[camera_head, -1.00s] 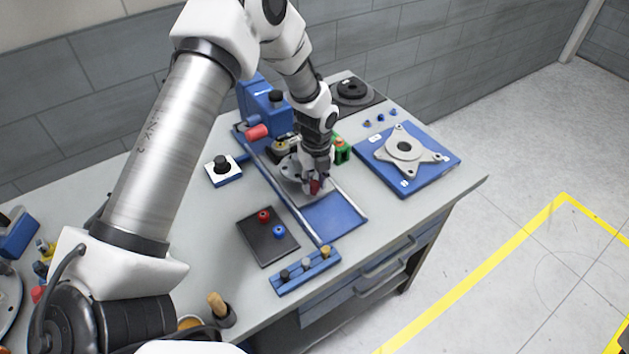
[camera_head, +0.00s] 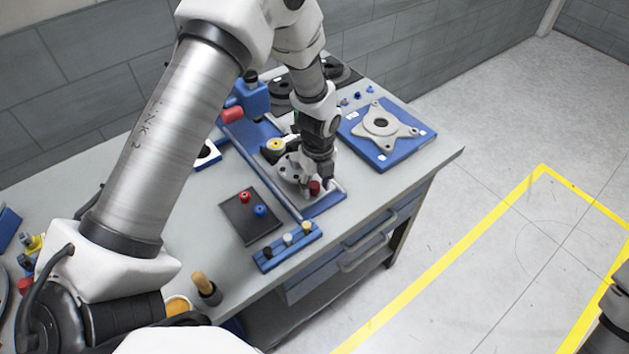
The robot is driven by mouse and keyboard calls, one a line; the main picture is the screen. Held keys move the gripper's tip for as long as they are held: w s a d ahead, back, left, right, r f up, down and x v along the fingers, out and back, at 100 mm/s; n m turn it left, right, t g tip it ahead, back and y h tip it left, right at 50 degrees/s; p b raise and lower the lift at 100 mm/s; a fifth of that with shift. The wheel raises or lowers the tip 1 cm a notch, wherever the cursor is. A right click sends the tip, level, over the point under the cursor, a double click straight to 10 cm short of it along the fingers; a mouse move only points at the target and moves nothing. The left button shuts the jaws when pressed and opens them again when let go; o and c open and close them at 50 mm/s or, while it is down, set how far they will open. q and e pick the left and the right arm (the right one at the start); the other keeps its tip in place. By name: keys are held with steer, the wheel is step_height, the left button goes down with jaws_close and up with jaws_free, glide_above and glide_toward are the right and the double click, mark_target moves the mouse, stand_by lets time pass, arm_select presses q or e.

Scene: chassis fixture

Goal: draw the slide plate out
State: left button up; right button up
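The slide plate (camera_head: 303,190) is a grey plate between two pale rails on a blue bed (camera_head: 325,206). It carries a round metal flange with holes (camera_head: 291,170), and a red knob (camera_head: 314,187) stands at its front. My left gripper (camera_head: 322,184) points down from above at the red knob, its fingers against it and seemingly closed on it. The arm and fingers hide part of the plate and the right rail. The plate is near the front end of the bed, with a short strip of blue in front.
A black pad (camera_head: 238,223) with red and blue knobs and a blue peg block (camera_head: 288,246) lie left of the bed and in front of it. A blue fixture with a star-shaped part (camera_head: 382,124) lies to the right. The bench's front edge is close.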

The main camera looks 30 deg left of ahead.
arm_select(q)
step_height(320, 180, up, 12)
steer(key=shift+w, duration=0.25)
stand_by(0.4)
stand_by(0.3)
